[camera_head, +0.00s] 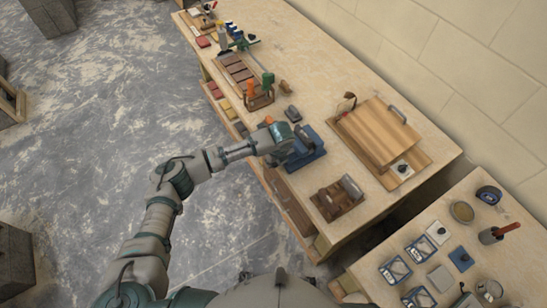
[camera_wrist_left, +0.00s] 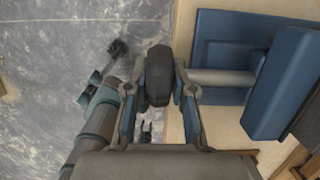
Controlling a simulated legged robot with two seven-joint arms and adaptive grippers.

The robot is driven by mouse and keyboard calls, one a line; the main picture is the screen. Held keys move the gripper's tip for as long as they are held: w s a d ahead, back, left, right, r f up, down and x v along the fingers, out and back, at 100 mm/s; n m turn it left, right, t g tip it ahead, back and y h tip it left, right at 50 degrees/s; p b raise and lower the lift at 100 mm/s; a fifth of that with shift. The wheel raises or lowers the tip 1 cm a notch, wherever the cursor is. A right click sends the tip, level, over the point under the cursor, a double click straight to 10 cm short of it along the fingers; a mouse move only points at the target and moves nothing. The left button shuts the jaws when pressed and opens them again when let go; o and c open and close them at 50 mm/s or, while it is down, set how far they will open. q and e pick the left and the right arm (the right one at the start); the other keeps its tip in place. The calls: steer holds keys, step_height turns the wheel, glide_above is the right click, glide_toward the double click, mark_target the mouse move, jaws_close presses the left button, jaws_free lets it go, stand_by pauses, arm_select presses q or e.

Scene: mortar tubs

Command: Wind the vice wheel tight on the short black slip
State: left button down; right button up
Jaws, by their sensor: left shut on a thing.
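The blue vice (camera_head: 308,153) stands on the long bench, near its front edge. In the left wrist view its blue jaw block (camera_wrist_left: 282,84) and pale screw shaft (camera_wrist_left: 222,77) show large. The dark vice wheel (camera_wrist_left: 158,75) sits at the shaft's end, edge-on to the camera. My left gripper (camera_head: 284,142) is at the vice's front side. In the left wrist view my left gripper (camera_wrist_left: 160,88) is shut on the wheel, one finger on each side. A dark edge (camera_wrist_left: 309,122) shows past the jaw block; I cannot tell whether it is the short black slip. My right gripper is out of view.
A brown wooden holder (camera_head: 337,198) stands right of the vice, and a large wooden board (camera_head: 378,132) lies behind it. A small dark grey block (camera_head: 293,113) and a rack (camera_head: 257,100) stand to the left. A second bench (camera_head: 450,245) holds several small items.

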arm_select(q)
steer(key=shift+s+r+t+y+p, duration=0.1)
steer(key=shift+r+t+y+p, duration=0.2)
steer(key=shift+t+p, duration=0.15)
steer(key=shift+f+t+y+p, duration=0.1)
steer(key=shift+t+y+p, duration=0.5)
steer(key=shift+p, duration=0.6)
steer(key=shift+f+t+y+p, duration=0.25)
steer(key=shift+t+y+p, duration=0.25)
steer(key=shift+t+p, duration=0.35)
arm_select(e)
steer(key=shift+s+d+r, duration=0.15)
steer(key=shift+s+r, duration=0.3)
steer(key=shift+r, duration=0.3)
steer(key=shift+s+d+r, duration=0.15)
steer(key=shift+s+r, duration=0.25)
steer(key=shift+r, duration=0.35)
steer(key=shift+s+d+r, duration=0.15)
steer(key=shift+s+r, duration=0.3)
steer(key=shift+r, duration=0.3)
arm_select(q)
steer(key=shift+f, duration=0.1)
steer(key=c, duration=1)
jaws_free()
steer(key=shift+s, duration=0.2)
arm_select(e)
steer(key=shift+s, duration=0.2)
